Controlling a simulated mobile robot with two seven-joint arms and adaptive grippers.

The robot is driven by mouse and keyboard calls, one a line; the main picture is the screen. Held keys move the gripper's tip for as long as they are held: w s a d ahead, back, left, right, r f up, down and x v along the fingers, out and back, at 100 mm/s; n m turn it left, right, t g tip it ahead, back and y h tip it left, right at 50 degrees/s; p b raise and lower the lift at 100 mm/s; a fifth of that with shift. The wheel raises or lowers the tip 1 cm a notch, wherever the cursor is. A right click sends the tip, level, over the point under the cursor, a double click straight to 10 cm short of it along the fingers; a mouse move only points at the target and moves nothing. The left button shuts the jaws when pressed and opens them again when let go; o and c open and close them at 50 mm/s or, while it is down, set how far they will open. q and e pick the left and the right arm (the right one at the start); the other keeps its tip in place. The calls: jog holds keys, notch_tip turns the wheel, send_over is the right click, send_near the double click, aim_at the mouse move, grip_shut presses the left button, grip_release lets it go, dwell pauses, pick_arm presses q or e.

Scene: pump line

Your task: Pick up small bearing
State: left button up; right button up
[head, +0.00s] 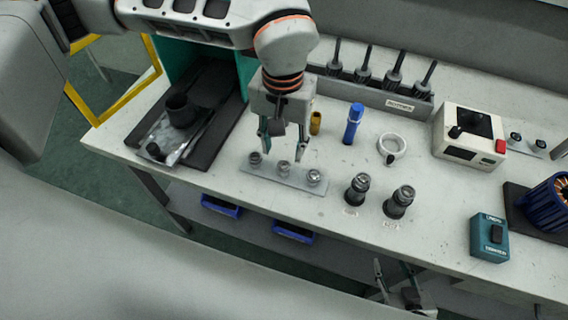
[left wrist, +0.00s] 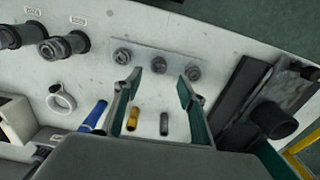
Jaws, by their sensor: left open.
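Three round metal bearings stand in a row on a light grey strip (head: 270,177) near the table's front edge: the left one (head: 255,159), the middle one (head: 284,168) and the right one (head: 314,177). I cannot tell clearly which is the smallest. My left gripper (head: 281,154) is open and empty, pointing down just behind and above the row. In the left wrist view its fingers (left wrist: 160,82) spread either side of the middle bearing (left wrist: 158,65), apart from it. My right gripper (head: 395,272) is low at the bottom of the head view, in front of the table, fingers apart and empty.
Two dark cylindrical fittings (head: 398,203) stand right of the strip. A yellow piece (head: 316,123), a blue tube (head: 353,124) and a white ring (head: 392,146) stand behind. A dark tray (head: 217,132) with a black cup (head: 181,110) lies left. A teal box (head: 489,238) stands right.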

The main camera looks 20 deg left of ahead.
aim_at(284, 166)
pick_arm(q)
notch_tip(284, 166, down, 4)
jog(key=shift+s+d+f, duration=0.1)
jog(key=shift+d+f, duration=0.05)
jog(key=shift+f, duration=0.1)
jog(key=c, duration=0.9)
jog(key=shift+r, duration=0.15)
notch_tip(284, 166, up, 20)
jog(key=shift+f+p, duration=0.1)
jog(key=shift+p, duration=0.35)
